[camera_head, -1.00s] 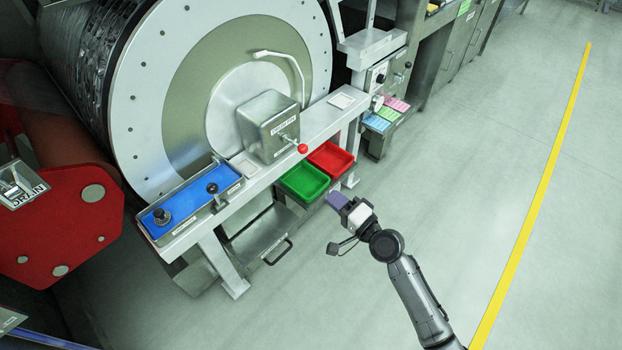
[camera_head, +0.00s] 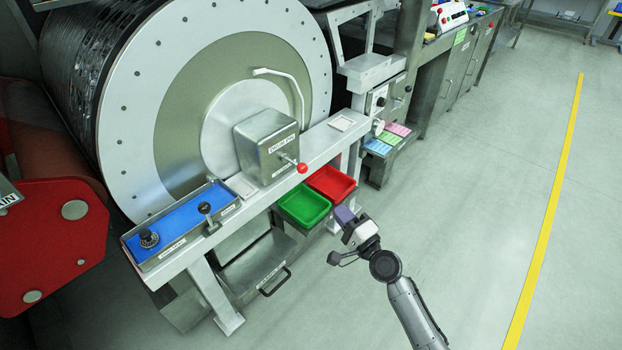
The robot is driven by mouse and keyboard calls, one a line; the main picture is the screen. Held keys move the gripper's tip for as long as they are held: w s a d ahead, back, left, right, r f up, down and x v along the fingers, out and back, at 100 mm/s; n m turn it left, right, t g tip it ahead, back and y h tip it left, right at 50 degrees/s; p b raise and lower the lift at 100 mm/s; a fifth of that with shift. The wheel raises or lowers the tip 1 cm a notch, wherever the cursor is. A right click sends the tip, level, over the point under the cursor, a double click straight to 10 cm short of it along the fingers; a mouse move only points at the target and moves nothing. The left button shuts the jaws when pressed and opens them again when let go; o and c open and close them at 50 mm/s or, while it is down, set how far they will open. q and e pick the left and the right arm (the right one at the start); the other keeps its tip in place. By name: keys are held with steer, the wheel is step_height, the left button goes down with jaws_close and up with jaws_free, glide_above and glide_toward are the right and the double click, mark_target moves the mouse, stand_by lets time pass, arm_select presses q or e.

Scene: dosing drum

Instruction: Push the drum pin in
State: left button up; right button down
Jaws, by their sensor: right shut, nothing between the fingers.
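The drum pin box (camera_head: 266,148) is a grey metal housing on the white rail in front of the large drum (camera_head: 184,113). A short pin with a red ball knob (camera_head: 302,168) sticks out from its front, toward the lower right. My right gripper (camera_head: 344,216) is at the lower right of the knob, beside the red and green bins, apart from the knob. It is shut and empty, with purple-blue fingers. My left gripper is not in view.
A green bin (camera_head: 304,207) and a red bin (camera_head: 331,183) sit below the rail (camera_head: 216,229). A blue control panel (camera_head: 180,228) with black knobs is at the left. The floor (camera_head: 470,220) to the right is clear.

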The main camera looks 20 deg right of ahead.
steer(key=b, duration=0.4)
glide_toward(300, 167)
steer(key=w, duration=0.5)
steer(key=shift+w+a, duration=0.4)
steer(key=shift+w, duration=0.25)
